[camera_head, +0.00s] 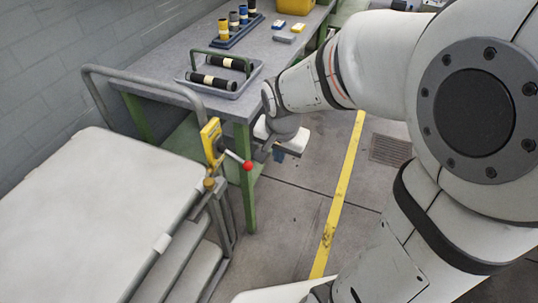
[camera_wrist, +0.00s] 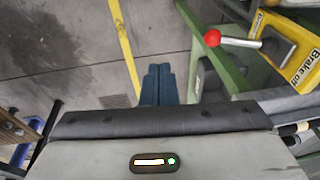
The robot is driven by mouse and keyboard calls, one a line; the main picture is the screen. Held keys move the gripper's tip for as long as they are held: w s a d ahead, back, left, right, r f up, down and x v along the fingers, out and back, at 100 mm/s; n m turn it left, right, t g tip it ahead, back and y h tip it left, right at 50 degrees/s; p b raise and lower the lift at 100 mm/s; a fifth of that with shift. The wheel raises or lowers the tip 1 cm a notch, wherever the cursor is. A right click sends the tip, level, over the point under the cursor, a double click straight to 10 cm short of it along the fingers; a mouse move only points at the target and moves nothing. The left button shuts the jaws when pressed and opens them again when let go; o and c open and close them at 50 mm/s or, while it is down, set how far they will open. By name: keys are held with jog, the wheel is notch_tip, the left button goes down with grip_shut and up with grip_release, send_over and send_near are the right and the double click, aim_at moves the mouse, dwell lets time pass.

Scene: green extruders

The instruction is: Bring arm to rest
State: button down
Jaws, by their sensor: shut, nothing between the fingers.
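My gripper (camera_wrist: 158,72) shows in the wrist view as two blue fingers pressed together with nothing between them. In the head view its blue tip (camera_head: 279,155) is partly hidden behind my white wrist. It hangs over the floor beside the right end of the grey table (camera_head: 170,71), below the height of the tabletop. My arm reaches in from the right side of the head view, bent at the elbow.
A cart (camera_head: 95,215) with a yellow brake box (camera_head: 211,140) and red-knobbed lever (camera_head: 247,165) stands close left of my gripper. A tray (camera_head: 245,83) with black rollers sits on the table. Open floor (camera_head: 300,205) with a yellow line (camera_head: 340,190) lies below.

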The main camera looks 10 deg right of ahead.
jog(key=shift+s+d+r, duration=0.3)
jog(key=shift+r, duration=0.15)
jog(key=s+d+r+n+p, duration=0.4)
jog(key=s+r+n+p, duration=0.2)
jog(key=s+r, duration=0.5)
jog(key=shift+r+p, duration=0.4)
jog(key=shift+p, duration=0.25)
